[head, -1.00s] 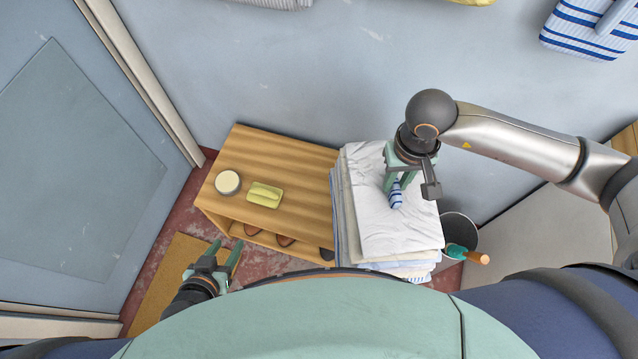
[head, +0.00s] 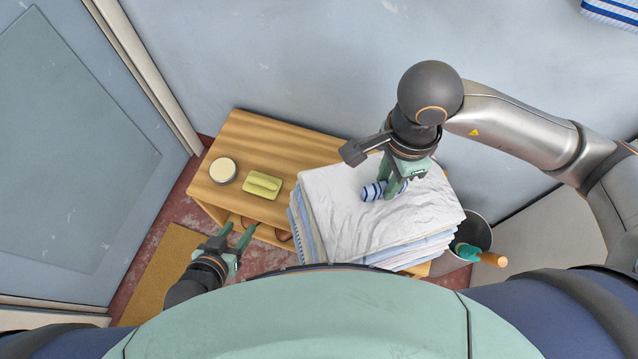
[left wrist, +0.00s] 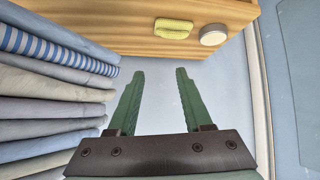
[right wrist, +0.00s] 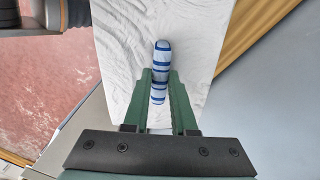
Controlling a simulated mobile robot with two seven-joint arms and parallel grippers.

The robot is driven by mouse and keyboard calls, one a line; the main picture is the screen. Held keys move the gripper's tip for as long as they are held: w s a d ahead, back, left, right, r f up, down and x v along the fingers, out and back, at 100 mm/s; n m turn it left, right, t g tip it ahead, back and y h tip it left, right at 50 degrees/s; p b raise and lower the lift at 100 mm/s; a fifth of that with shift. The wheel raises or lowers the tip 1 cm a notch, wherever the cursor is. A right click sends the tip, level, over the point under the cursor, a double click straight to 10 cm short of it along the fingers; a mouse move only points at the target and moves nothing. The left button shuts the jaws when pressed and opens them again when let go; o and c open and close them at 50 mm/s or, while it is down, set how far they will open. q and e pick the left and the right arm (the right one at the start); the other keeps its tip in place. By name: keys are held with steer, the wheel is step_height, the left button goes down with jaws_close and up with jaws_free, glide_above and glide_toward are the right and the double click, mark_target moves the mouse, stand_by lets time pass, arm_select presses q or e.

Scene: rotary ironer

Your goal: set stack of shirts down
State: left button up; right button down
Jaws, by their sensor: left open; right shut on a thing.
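The stack of shirts (head: 335,215), with a white crumpled top and white and blue folded layers, is over the right part of the wooden bench (head: 245,135). I cannot tell whether its underside touches the bench. My right gripper (head: 393,190) points down at the top of the stack, shut on a blue-and-white striped roll (head: 372,191). The roll also shows between the fingers in the right wrist view (right wrist: 161,62). My left gripper (head: 239,235) is open and empty, in front of the bench. The left wrist view shows the stack's folded layers (left wrist: 45,85) to the left of its fingers.
A round cream-lidded tin (head: 222,170) and a yellow-green block (head: 262,185) sit on the bench, left of the stack. A grey bin (head: 477,233) with an orange-handled tool (head: 490,259) stands to the right. The wall (head: 290,60) is behind; a mat (head: 165,270) lies at left.

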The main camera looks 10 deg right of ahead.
steer(key=m, duration=0.1)
steer(key=m+b, duration=0.1)
steer(key=s+m+b, duration=0.1)
steer(key=m, duration=0.1)
steer(key=shift+a+f, duration=0.15)
steer(key=shift+a, duration=0.2)
steer(key=shift+s+m+b, duration=0.25)
steer(key=shift+m+b, duration=0.1)
steer(key=shift+m, duration=0.45)
steer(key=shift+s+m, duration=0.15)
steer(key=shift+m, duration=0.55)
